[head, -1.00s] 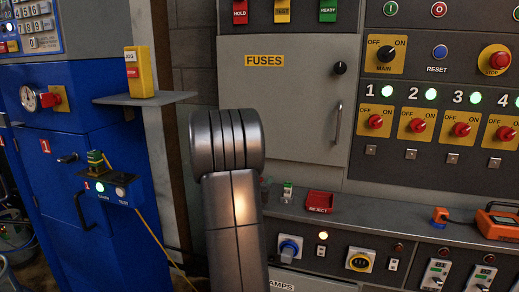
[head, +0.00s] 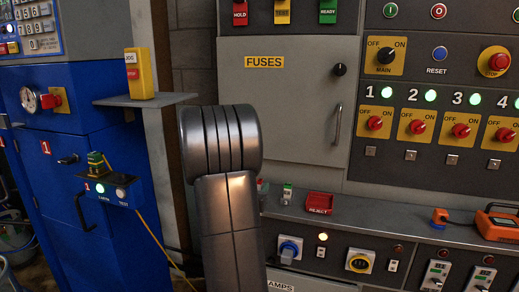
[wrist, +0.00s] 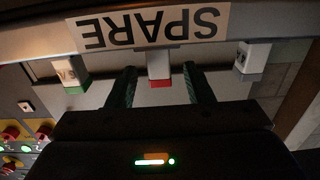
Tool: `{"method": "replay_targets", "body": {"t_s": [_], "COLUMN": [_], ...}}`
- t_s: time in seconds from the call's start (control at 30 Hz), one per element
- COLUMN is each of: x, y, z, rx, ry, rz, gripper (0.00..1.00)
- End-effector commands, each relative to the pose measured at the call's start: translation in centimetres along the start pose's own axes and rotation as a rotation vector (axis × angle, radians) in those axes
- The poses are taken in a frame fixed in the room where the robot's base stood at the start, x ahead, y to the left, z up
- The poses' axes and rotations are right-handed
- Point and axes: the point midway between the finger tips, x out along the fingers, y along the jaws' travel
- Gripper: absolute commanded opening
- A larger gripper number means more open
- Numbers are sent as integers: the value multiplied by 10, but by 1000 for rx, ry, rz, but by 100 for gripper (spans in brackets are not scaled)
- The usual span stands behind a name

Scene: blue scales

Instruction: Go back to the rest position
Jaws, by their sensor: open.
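My gripper (wrist: 161,88) shows only in the wrist view, with two dark green fingers held apart. A white block with a red end (wrist: 160,70) appears in the gap between them, with space visible on both sides of it. I cannot tell how far from the fingertips it is. In the head view my grey arm stands upright in the middle, before the fuse cabinet, and hides my gripper.
A SPARE label (wrist: 153,26) shows upside down in the wrist view, between a green-ended white block (wrist: 70,72) and a grey-ended one (wrist: 252,57). The head view shows the FUSES door (head: 290,110), a red REJECT tray (head: 319,204) and a yellow control box (head: 140,74) on a shelf.

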Motion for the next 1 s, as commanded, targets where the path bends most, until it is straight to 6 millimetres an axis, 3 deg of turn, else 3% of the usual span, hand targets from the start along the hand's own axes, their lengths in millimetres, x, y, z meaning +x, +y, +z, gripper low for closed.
{"method": "replay_targets", "body": {"t_s": [0.47, 0.5, 1.0], "x": [-97, -83, 20], "y": [-1, 1, 1], "z": [-1, 1, 1], "rx": [-1, 0, 1], "ry": [0, 2, 1], "rz": [-4, 3, 3], "gripper": [47, 47, 47]}}
